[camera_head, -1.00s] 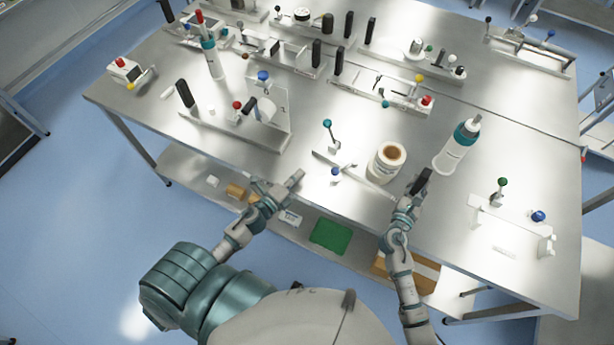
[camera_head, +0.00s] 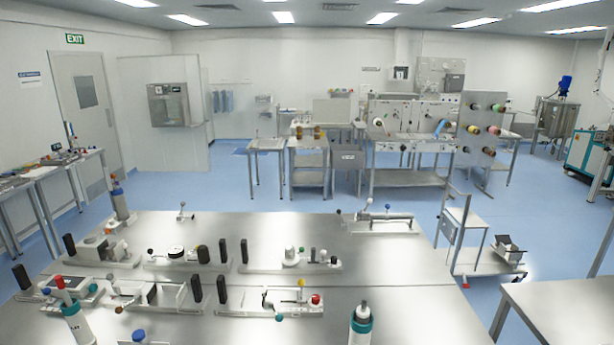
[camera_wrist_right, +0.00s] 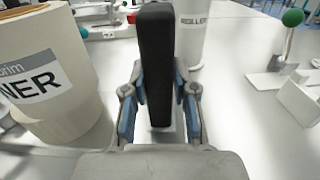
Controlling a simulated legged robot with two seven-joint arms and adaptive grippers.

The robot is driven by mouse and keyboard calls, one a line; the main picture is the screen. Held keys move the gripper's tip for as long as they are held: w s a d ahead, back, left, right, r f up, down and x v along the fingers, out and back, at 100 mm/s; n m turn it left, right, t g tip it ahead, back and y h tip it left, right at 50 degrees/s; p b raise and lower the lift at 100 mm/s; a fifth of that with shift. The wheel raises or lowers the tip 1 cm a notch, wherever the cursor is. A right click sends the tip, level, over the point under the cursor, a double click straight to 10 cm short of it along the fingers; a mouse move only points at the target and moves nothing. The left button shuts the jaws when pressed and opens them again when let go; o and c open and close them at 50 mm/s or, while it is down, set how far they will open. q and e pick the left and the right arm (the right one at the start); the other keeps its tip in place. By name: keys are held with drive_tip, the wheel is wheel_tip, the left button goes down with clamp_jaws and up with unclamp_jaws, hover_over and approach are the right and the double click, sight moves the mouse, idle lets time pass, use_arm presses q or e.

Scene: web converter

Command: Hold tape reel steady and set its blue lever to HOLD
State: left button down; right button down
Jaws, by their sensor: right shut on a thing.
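My right gripper (camera_wrist_right: 160,112) shows in the right wrist view, its blue-padded fingers shut on a black upright handle (camera_wrist_right: 157,55). A large cream roll (camera_wrist_right: 50,75), with a label ending in "NER", stands close to the left of the handle and looks like the tape reel. The lower part of the handle is partly hidden between the fingers. I cannot make out the reel's blue lever in either current view. The head view looks out across the room, and neither gripper shows in it. My left gripper is not in view.
In the wrist view, a white bottle (camera_wrist_right: 191,30) stands behind the handle, and a green-ball lever (camera_wrist_right: 292,18) is at the right. In the head view, several fixtures stand on the steel table (camera_head: 400,265). A teal-capped bottle (camera_head: 361,322) is at its near edge.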

drive_tip(key=shift+f, duration=0.25)
drive_tip(key=c, duration=1)
unclamp_jaws()
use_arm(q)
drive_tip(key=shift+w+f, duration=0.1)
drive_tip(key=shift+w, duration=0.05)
use_arm(e)
drive_tip(key=shift+o, duration=0.9)
drive_tip(key=shift+w+r, duration=0.15)
drive_tip(key=shift+s, duration=0.3)
drive_tip(key=s, duration=0.7)
drive_tip(key=s+a, duration=0.1)
drive_tip(key=s, duration=0.3)
drive_tip(key=shift+s+a, duration=0.1)
drive_tip(key=shift+s, duration=0.05)
